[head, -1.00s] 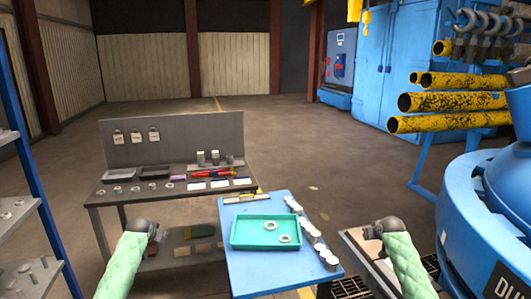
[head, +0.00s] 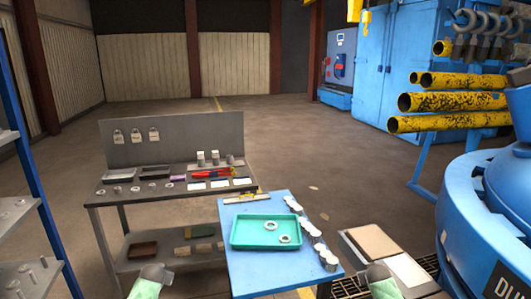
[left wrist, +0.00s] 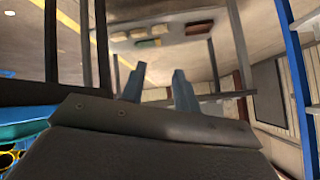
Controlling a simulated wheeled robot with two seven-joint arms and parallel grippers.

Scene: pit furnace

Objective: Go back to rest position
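My left gripper (head: 152,272) is at the bottom edge of the head view, low between the grey workbench (head: 135,207) and the blue table (head: 245,270). In the left wrist view its two fingers (left wrist: 157,87) stand apart with nothing between them. My right gripper (head: 378,272) is at the bottom edge of the head view, right of the blue table, beside a white panel (head: 409,268). Its fingers are too small and hidden to judge. Both arms are mostly below the picture.
A green tray (head: 240,245) with two rings sits on the blue table, with several pale cylinders along its right edge. The workbench holds trays and small parts. A grey shelf (head: 15,215) stands left; a large blue furnace body (head: 475,240) stands close right. The floor beyond is clear.

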